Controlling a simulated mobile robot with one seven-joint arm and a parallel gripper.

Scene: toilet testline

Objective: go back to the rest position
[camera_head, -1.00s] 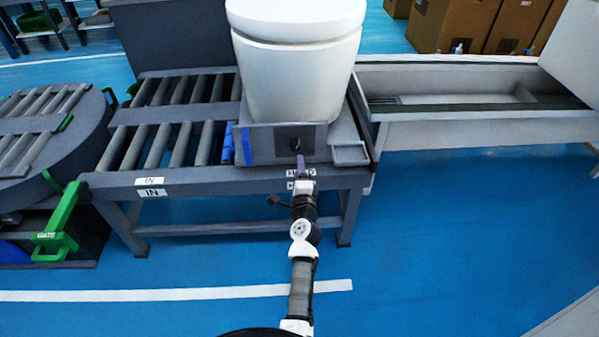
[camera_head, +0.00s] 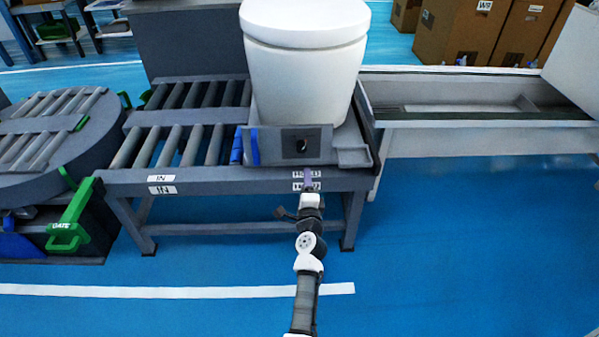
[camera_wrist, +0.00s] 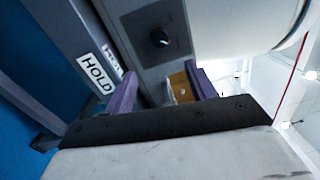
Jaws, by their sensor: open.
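My gripper (camera_head: 308,178) is in front of the conveyor's front edge, just below the grey control panel (camera_head: 278,146) with its black knob (camera_head: 301,146). In the wrist view its two purple fingers (camera_wrist: 162,92) are apart, with nothing held between them. The knob also shows in the wrist view (camera_wrist: 159,39), beyond the fingers and apart from them. My arm reaches forward from the bottom of the head view.
A white toilet (camera_head: 305,70) stands on the roller conveyor (camera_head: 185,145) behind the panel. A green GATE handle (camera_head: 70,220) is at the left. A long trough (camera_head: 480,120) and cardboard boxes (camera_head: 463,30) are at the right. The blue floor around my arm is clear.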

